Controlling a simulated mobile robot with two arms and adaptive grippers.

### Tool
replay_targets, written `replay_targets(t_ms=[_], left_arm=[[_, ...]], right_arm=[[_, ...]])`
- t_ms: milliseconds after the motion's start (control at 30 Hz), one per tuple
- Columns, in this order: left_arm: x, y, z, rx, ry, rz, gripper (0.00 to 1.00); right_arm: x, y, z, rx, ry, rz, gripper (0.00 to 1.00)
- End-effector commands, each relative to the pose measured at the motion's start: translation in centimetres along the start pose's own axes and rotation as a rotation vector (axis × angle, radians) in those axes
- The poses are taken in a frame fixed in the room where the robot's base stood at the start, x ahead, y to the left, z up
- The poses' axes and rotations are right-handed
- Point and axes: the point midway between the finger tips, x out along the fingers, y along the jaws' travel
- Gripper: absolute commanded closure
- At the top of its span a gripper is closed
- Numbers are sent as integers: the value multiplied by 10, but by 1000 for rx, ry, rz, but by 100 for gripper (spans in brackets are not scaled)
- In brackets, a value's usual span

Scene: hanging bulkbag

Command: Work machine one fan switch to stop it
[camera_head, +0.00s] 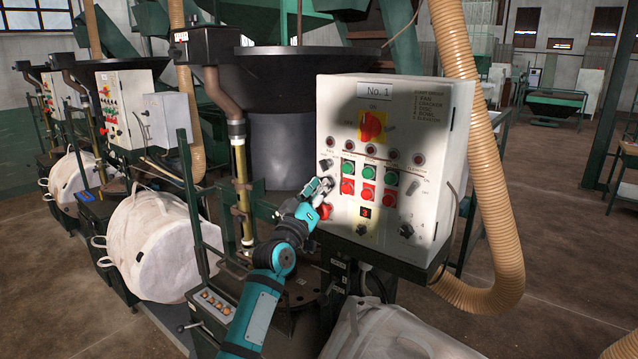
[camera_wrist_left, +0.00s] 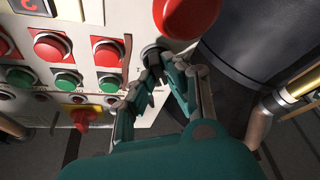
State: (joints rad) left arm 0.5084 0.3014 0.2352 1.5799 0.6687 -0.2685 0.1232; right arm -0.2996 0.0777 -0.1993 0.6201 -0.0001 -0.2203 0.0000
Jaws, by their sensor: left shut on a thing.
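The control panel (camera_head: 375,100) marked No. 1 stands at centre right in the head view. The fan switch, a small dark knob (camera_head: 327,163), is at the panel's left edge beside the button rows. My left gripper (camera_head: 325,184) is at that edge, just below this knob in the picture. In the left wrist view, the gripper (camera_wrist_left: 160,65) is shut on a black knob (camera_wrist_left: 152,48) between its fingers. I cannot tell clearly whether it is the fan knob; fingers hide part of the panel. My right gripper is not in view.
A red mushroom button (camera_head: 323,211) sits close below my left gripper; it also shows in the left wrist view (camera_wrist_left: 188,14). Green and red buttons (camera_head: 347,187) lie to its right. A red and yellow main switch (camera_head: 372,126) is above. A tan hose (camera_head: 480,150) hangs right.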

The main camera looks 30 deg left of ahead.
Motion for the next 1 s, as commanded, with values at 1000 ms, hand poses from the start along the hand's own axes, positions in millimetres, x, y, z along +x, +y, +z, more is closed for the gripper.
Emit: replay_targets(t_ms=[1000], left_arm=[[-5,0,-1,-7,4,0,65]], right_arm=[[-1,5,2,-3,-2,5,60]])
